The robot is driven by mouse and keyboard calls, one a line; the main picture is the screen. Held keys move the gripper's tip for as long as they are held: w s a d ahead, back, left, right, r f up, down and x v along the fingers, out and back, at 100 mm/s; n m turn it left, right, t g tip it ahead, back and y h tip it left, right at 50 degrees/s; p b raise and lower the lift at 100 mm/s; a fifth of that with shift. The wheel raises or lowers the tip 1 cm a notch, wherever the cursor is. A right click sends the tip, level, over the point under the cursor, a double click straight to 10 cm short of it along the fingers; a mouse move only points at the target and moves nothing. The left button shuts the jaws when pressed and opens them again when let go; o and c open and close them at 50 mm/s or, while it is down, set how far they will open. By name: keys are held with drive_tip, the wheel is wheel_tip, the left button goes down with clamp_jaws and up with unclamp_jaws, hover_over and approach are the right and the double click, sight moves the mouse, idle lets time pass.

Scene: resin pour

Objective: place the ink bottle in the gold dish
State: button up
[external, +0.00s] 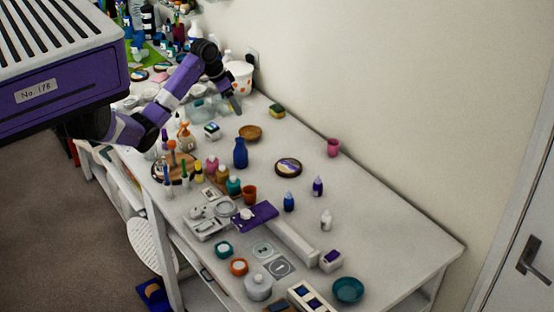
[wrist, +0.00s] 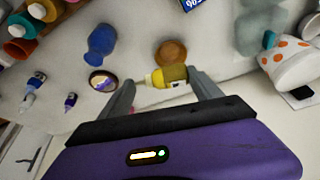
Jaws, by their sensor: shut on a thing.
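The ink bottle (wrist: 161,80) is yellow with a pale nozzle pointing left in the wrist view. My gripper (wrist: 163,78) is shut on it, with the bottle lying across between the two fingers. The gold dish (external: 250,132) is a small brownish-gold bowl on the table, behind the blue vase; it also shows in the wrist view (wrist: 171,51), just beyond the held bottle. In the external view my gripper (external: 234,103) is above the table, up and left of the dish, and the bottle in it is too small to make out.
The blue vase (external: 240,153) stands in front of the dish. A yellow-green sponge (external: 277,111) lies near the wall, and a white pot with orange dots (external: 240,76) stands at the back. A round dark-rimmed plate (external: 288,167) and a pink cup (external: 333,147) are to the right.

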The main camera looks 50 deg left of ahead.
drive_tip(key=s+d+r+m+h+p, duration=0.1)
drive_tip(key=s+d+r+m+p, duration=0.1)
drive_tip(key=d, duration=0.8)
drive_tip(key=s+d+r+m+g+h+p, duration=0.1)
drive_tip(key=d+m, duration=0.1)
drive_tip(key=d, duration=0.9)
drive_tip(key=s+d+r+m+p, duration=0.2)
drive_tip(key=d+m, duration=0.1)
drive_tip(key=d, duration=0.7)
wheel_tip(320, 180, down, 14)
drive_tip(key=b, duration=0.5)
drive_tip(key=shift+w+f, duration=0.15)
drive_tip(key=shift+f, duration=0.1)
wheel_tip(320, 180, down, 6)
drive_tip(key=b, duration=0.5)
drive_tip(key=shift+r, duration=0.2)
drive_tip(key=shift+d+f, duration=0.1)
drive_tip(key=o, duration=1.5)
drive_tip(key=shift+c, duration=0.2)
